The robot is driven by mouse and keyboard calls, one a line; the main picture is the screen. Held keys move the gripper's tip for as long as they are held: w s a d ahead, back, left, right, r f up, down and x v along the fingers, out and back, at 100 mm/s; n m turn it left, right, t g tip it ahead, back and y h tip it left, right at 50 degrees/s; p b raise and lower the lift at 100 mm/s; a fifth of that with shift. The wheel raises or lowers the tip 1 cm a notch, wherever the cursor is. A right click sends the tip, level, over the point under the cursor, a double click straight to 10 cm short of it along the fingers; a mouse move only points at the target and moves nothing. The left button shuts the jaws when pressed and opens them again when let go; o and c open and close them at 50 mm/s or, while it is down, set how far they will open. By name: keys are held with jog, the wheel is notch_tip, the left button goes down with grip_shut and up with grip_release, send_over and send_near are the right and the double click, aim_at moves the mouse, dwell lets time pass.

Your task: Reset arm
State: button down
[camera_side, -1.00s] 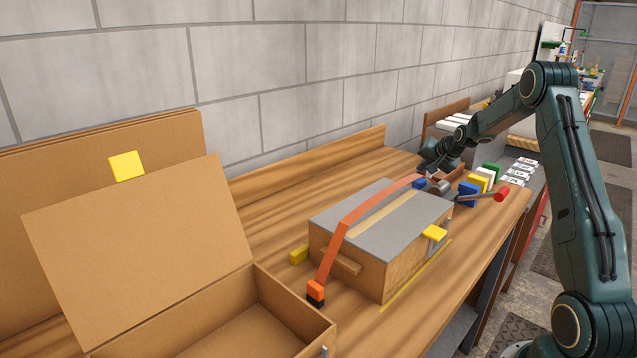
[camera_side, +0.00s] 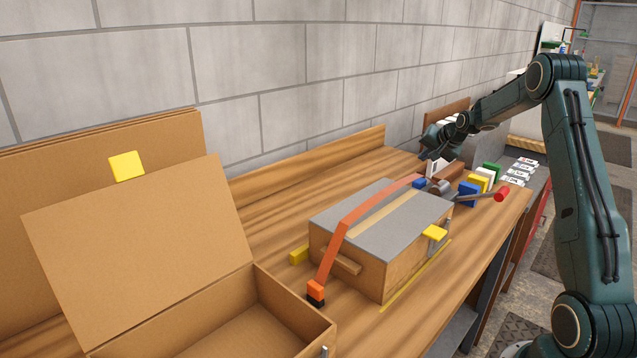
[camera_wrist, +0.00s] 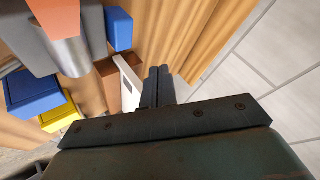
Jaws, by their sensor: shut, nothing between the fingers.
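My gripper (camera_side: 427,153) is above the far end of the workbench, near the wall. In the wrist view its two dark fingers (camera_wrist: 158,82) are pressed together with nothing between them. A white upright piece (camera_side: 437,167) stands just below and beside the gripper; in the wrist view it shows as a white slotted plate (camera_wrist: 130,86) left of the fingertips. A wooden box with a grey lid (camera_side: 378,222) sits on the bench, with an orange strap (camera_side: 340,238) across it.
An open cardboard box (camera_side: 140,250) is at front left. The block wall (camera_side: 320,80) runs behind the bench.

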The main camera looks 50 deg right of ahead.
jog(key=s+a+r+n+y, duration=0.15)
jog(key=a+r, duration=0.25)
jog(key=a, duration=0.5)
jog(key=s+a+r+n+g, duration=0.1)
jog(key=s+a+r+n, duration=0.3)
jog(key=a, duration=0.6)
jog(key=s+a+r+n+y, duration=0.1)
jog(key=a+r, duration=0.4)
jog(key=a, duration=0.4)
jog(key=s+a+f+n+g, duration=0.1)
jog(key=s+a+n, duration=0.2)
jog(key=s+a, duration=0.5)
jog(key=s+a+f+n+y, duration=0.1)
jog(key=s+a+n, duration=0.3)
jog(key=s+a, duration=0.4)
jog(key=s, duration=0.7)
jog(key=shift+s+a+g, duration=0.2)
jog(key=shift+s+g, duration=0.15)
jog(key=shift+g, duration=0.05)
